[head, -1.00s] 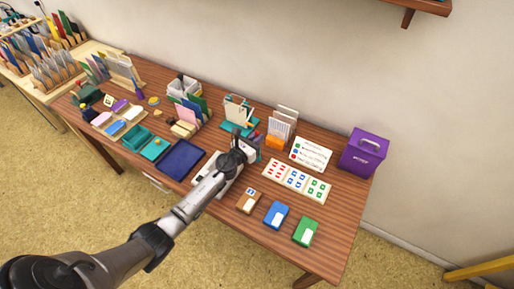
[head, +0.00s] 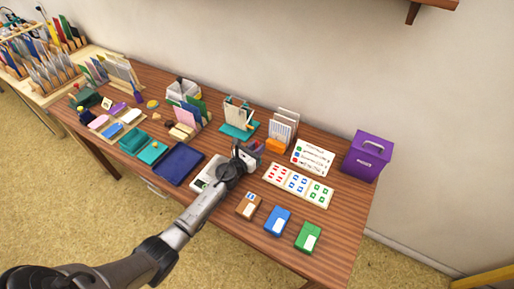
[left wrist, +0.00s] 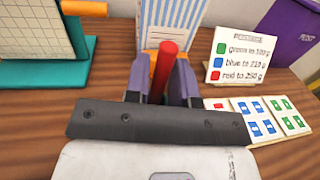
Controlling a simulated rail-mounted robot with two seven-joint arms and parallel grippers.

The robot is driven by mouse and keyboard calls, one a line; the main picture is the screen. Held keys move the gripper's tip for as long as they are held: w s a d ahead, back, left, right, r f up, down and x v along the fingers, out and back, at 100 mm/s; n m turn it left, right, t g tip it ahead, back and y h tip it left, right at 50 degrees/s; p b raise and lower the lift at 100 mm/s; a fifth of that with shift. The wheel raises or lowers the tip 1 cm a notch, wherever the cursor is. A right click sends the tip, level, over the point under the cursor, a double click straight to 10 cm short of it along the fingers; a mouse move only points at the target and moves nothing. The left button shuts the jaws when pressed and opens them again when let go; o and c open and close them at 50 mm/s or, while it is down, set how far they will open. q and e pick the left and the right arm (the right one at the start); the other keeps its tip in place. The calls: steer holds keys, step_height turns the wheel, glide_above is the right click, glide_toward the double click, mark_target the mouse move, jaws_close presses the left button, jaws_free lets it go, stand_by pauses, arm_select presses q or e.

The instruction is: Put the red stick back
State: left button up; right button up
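The red stick (left wrist: 165,68) stands nearly upright between the two purple-grey fingers of my left gripper (left wrist: 163,82) in the left wrist view. The fingers appear closed on it, with its top showing above them; its lower end is hidden behind the gripper body. In the head view my left gripper (head: 247,153) is over the middle of the table, just in front of an orange holder (head: 277,146). The stick cannot be made out clearly there. My right gripper is not in view.
A pale device (head: 205,174) lies under my left wrist. Brown, blue (head: 277,220) and green (head: 308,237) pads line the front edge. A purple box (head: 366,157) stands at the right end.

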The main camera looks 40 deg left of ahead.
arm_select(q)
steer(key=shift+o, duration=1.2)
steer(key=shift+r, duration=0.1)
